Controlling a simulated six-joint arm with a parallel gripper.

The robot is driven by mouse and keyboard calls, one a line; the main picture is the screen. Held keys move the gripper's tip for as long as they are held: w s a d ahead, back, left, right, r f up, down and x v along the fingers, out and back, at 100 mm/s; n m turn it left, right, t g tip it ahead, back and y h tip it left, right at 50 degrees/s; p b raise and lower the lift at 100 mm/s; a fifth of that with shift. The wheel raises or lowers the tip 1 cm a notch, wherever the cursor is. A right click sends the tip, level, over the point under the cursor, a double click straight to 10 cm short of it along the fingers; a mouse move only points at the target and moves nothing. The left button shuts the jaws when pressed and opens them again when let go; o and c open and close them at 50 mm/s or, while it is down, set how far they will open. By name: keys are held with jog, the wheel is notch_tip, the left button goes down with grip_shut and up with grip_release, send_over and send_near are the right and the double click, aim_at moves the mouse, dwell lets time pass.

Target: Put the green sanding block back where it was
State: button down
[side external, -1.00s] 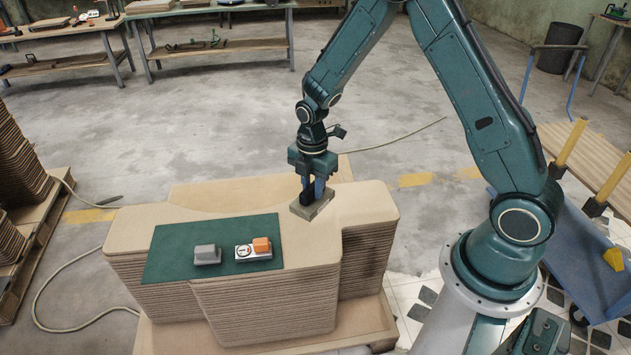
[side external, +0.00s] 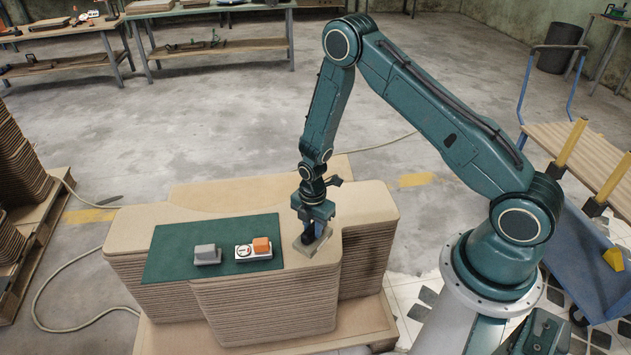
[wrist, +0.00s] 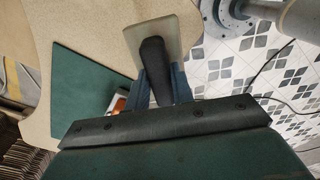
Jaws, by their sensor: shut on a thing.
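My gripper (side external: 313,228) is shut on the black handle of a sanding block (side external: 319,247). The block has a flat, pale grey-green to beige base. It is at or just above the top board of the stack, right of the green mat; I cannot tell if it touches. In the wrist view, my gripper (wrist: 158,84) has its blue fingers on both sides of the handle, and the block's base (wrist: 178,35) shows beyond, over the board's edge region beside the tiled floor.
The green mat (side external: 175,252) lies on the stacked boards (side external: 265,310). On it are a grey block (side external: 206,256) and a white item with a dial (side external: 244,253) with an orange block (side external: 262,244) at its right end. Bare board lies behind the mat.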

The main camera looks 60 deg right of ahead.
aim_at(313, 238)
jog(key=shift+f, duration=0.45)
jog(key=shift+f, duration=1.9)
jog(key=shift+f, duration=0.1)
jog(key=c, duration=1.2)
grip_release()
jog(key=shift+r, duration=6.15)
